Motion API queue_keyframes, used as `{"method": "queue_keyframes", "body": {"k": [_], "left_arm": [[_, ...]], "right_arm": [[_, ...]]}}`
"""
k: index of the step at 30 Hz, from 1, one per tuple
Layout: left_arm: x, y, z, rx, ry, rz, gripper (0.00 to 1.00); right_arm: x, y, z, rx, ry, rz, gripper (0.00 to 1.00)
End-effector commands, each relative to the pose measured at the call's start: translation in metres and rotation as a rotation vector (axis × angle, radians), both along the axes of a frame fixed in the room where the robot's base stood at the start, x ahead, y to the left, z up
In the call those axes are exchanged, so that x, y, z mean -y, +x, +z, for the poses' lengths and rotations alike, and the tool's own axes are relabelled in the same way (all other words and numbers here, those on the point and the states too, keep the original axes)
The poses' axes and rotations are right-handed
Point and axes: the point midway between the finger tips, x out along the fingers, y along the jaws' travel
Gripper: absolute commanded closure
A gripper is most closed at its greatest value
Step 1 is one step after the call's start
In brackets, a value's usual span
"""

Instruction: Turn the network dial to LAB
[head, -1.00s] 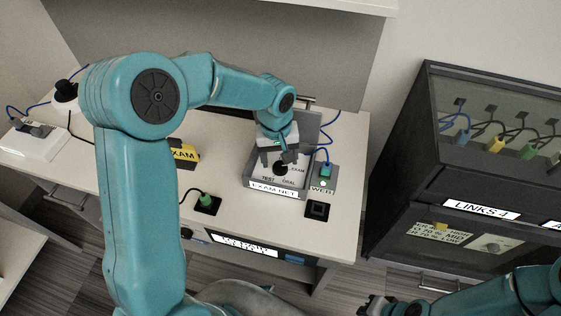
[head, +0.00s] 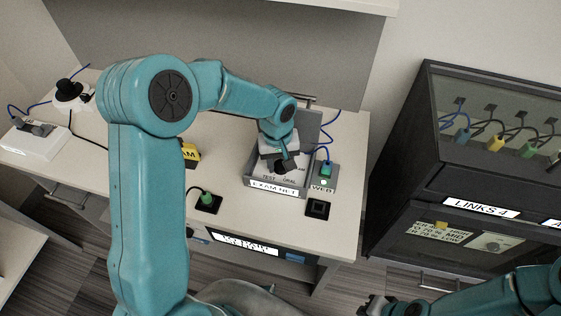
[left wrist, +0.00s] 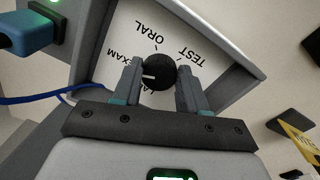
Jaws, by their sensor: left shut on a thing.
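The network dial is a black round knob (left wrist: 157,72) with a white pointer mark, on a sloped white panel (left wrist: 195,30) in a grey box labelled EXAM NET (head: 272,188). In the left wrist view, the panel reads ORAL, TEST, EXAM and a partly hidden label beginning LA. The pointer mark faces left in that view, roughly between EXAM and the LA label. My left gripper (left wrist: 160,88) is shut on the knob, one finger on each side. In the head view it mostly covers the dial. My right gripper (head: 376,306) is at the bottom edge; its jaws are unclear.
A teal plug (head: 326,170) with a blue cable stands beside the box by the WEB label. A green plug (head: 207,196) sits in a black socket in front. A yellow EXAM block (head: 191,156) lies left. A dark cabinet (head: 470,150) stands right.

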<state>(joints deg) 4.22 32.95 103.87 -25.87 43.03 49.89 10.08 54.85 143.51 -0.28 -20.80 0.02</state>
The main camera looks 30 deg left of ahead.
Motion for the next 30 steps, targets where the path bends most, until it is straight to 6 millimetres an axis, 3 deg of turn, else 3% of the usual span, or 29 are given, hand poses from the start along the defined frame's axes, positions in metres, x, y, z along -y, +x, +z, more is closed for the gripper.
{"method": "queue_keyframes", "body": {"k": [11,30], "left_arm": [[0.0,0.002,-0.005,0.006,0.0,0.206,0.88],[0.002,0.003,-0.004,0.005,0.0,0.808,0.88]], "right_arm": [[0.0,0.0,-0.032,0.0,0.0,0.0,1.0],[0.0,0.0,-0.086,0.0,0.0,0.0,1.0]]}}
